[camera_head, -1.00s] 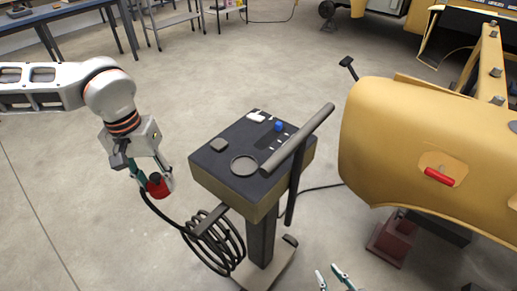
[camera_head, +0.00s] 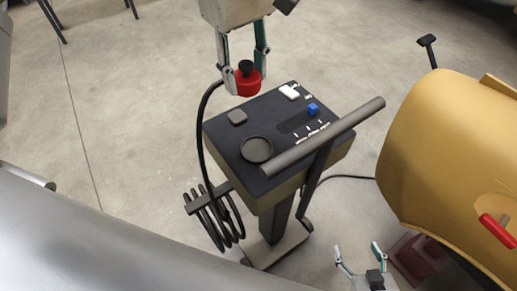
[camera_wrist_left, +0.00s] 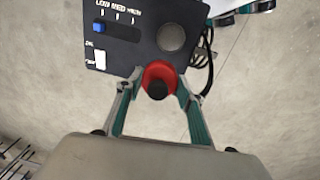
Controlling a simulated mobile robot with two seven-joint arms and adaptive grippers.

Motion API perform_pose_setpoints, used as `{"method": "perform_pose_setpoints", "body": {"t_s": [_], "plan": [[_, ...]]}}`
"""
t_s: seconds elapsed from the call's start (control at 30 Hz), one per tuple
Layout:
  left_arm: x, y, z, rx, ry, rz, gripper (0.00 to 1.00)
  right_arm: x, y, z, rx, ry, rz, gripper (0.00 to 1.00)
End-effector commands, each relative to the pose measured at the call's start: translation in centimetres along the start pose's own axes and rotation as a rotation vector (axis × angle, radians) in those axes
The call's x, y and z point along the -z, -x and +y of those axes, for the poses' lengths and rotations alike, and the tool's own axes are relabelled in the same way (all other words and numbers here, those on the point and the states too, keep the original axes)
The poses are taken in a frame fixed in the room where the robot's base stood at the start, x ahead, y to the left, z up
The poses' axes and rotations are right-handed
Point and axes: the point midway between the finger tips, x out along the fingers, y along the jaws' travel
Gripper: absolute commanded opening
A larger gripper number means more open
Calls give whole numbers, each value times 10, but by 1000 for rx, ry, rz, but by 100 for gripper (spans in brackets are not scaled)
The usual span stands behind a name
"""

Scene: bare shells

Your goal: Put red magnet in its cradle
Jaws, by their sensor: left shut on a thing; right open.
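The red magnet (camera_head: 248,84) is a short red cylinder with a black knob on top. My left gripper (camera_head: 245,76) is shut on it and holds it at the far left edge of the machine's dark top, apparently above it. The left wrist view also shows the magnet (camera_wrist_left: 158,78) between the fingertips. A black cable runs from the magnet down the machine's left side. The round cradle (camera_head: 257,149) is a dark shallow ring on the machine top, empty, nearer the front than the magnet. My right gripper (camera_head: 361,262) is open and empty at the bottom, right of the machine.
A yellow shell (camera_head: 435,160) stands right. Coiled cable hangs below left.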

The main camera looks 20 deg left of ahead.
Motion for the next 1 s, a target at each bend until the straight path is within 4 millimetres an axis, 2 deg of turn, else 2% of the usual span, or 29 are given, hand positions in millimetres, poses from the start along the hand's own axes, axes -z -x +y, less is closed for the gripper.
{"method": "perform_pose_setpoints", "body": {"t_s": [0.1,0.2,0.3,0.4,0.47,0.9,1.0], "plan": [[-21,26,0,-5,192,5,7,-9,-2,-3,3,-3,-8,69],[-33,42,-2,-6,313,8,7,-12,-3,-4,4,-5,-12,69],[-40,51,-4,-6,387,9,7,-14,-3,-5,5,-5,-13,69],[-43,49,-6,-3,420,9,7,-15,-4,-5,5,-5,-14,69],[-43,40,-7,0,427,8,7,-16,-4,-5,5,-5,-14,69],[-46,-64,-14,1,423,6,7,-17,-8,-2,-1,3,-10,69],[-46,-83,-15,0,425,7,7,-19,-9,-2,-2,5,-11,69]]}}
